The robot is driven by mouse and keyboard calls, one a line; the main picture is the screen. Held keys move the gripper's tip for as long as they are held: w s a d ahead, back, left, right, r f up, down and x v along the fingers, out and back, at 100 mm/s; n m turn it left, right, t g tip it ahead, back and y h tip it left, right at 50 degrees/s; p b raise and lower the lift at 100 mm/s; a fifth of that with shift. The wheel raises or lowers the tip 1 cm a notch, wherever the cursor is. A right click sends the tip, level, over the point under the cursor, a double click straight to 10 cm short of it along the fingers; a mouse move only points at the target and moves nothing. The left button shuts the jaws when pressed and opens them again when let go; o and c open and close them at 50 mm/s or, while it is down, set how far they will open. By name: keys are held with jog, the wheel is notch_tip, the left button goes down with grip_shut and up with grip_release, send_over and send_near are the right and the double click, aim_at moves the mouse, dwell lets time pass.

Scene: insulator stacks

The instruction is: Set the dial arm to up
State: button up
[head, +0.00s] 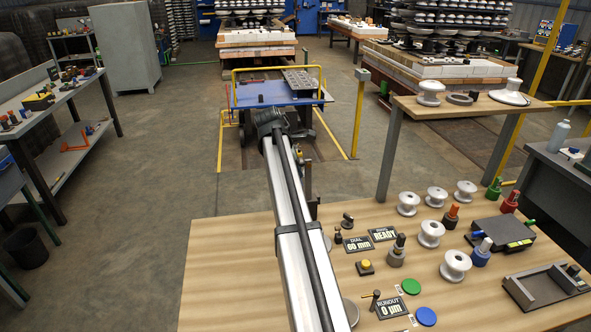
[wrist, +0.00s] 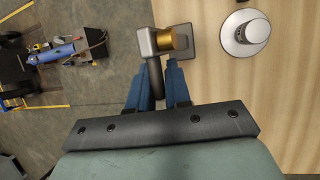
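In the wrist view a grey bracket with a brass-coloured round hub (wrist: 167,40) sits at the table's edge. A grey rod, which I take for the dial arm (wrist: 154,76), runs from it toward my gripper. My gripper (wrist: 157,84) has its blue fingers close on both sides of this rod and looks shut on it; the contact faces are hidden. In the head view my arm hides my gripper and the bracket. A sign reading "DIAL 60 mm" (head: 357,244) lies on the wooden table (head: 230,270).
A round whitish part (wrist: 245,33) stands right of the bracket. In the head view, white insulators (head: 432,234), a "READY" sign (head: 383,234), a yellow button box (head: 365,267) and a dark tray (head: 546,286) crowd the table's right. Its left side is bare.

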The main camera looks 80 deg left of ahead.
jog(key=o, duration=0.3)
jog(key=shift+o, duration=0.2)
jog(key=v, duration=1.4)
jog(key=shift+w, duration=0.1)
